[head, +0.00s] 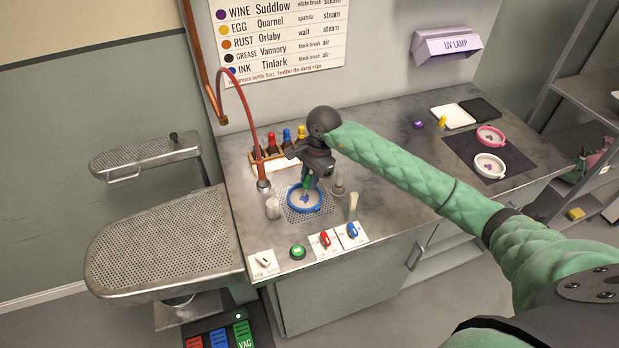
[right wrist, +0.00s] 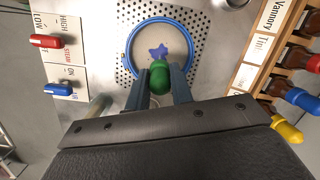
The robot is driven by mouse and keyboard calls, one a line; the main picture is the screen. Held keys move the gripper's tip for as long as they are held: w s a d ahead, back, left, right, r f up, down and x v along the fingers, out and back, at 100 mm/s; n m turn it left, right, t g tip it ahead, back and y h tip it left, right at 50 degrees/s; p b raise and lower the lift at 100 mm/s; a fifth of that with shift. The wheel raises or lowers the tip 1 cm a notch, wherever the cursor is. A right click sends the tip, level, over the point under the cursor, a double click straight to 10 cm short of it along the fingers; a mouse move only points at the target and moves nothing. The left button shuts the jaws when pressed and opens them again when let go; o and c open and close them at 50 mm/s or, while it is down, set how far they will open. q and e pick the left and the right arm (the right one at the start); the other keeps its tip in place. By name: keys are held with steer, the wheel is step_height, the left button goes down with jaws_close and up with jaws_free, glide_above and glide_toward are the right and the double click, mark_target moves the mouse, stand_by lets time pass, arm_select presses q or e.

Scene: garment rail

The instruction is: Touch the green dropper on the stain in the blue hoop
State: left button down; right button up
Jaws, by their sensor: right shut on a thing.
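The blue hoop (head: 303,212) lies on the perforated plate at the worktop's front and holds pale cloth. A blue-violet stain (head: 305,198) shows near its middle; it is star-like in the right wrist view (right wrist: 158,52). My right gripper (head: 309,181) is above the hoop, pointing down, shut on the green dropper (right wrist: 159,77). The dropper's green bulb sits between the fingers, just below the stain in the wrist view. Its tip is hidden there, and I cannot tell whether it touches the cloth. My left gripper is not in view.
Pink (head: 490,136) and white hoops lie on a dark mat at right.

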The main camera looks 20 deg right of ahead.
stand_by(0.3)
steer(key=shift+f, duration=0.2)
steer(key=shift+f+b, duration=0.3)
steer(key=shift+b, duration=0.25)
stand_by(0.5)
steer(key=shift+f+b, duration=0.1)
steer(key=shift+b, duration=0.5)
stand_by(2.1)
stand_by(0.5)
steer(key=shift+r, duration=3.55)
